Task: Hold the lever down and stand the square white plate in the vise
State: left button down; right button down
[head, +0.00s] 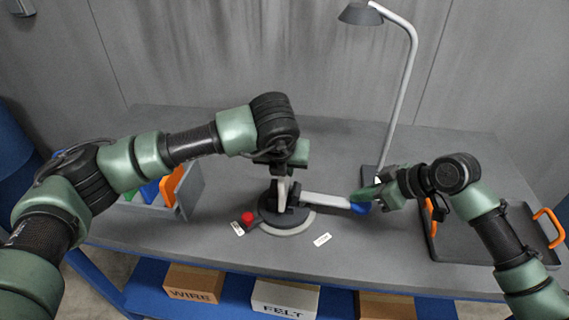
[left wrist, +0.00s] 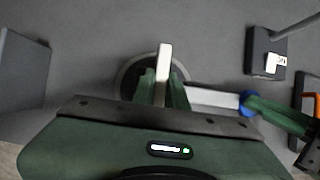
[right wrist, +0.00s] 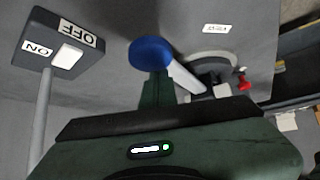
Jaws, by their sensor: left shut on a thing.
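My left gripper (head: 278,168) is shut on the square white plate (left wrist: 164,70), which shows edge-on between its fingers in the left wrist view. In the head view the plate (head: 283,189) is upright, at the dark vise (head: 270,212); whether its lower edge is between the jaws I cannot tell. The lever's pale bar (head: 325,201) runs right from the vise, nearly level, to a blue knob (head: 361,208). My right gripper (head: 366,194) is at the knob, its fingers together. In the right wrist view the knob (right wrist: 151,53) is at the fingertips, partly covering them.
A red button (head: 248,217) is left of the vise. A bin with coloured dividers (head: 190,188) stands at left. A lamp (head: 397,90) rises behind the lever, its switch base (right wrist: 62,50) close to my right gripper. A dark tray (head: 465,240) with orange handles lies at right.

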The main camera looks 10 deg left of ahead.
pick_arm(q)
jog(key=shift+f, duration=0.35)
jog(key=shift+f, duration=0.15)
jog(key=shift+f, duration=0.65)
jog(key=shift+f, duration=0.1)
dwell(0.6)
pick_arm(e)
notch_tip(320, 180, up, 9)
dwell(1.5)
jog(key=shift+a, duration=0.1)
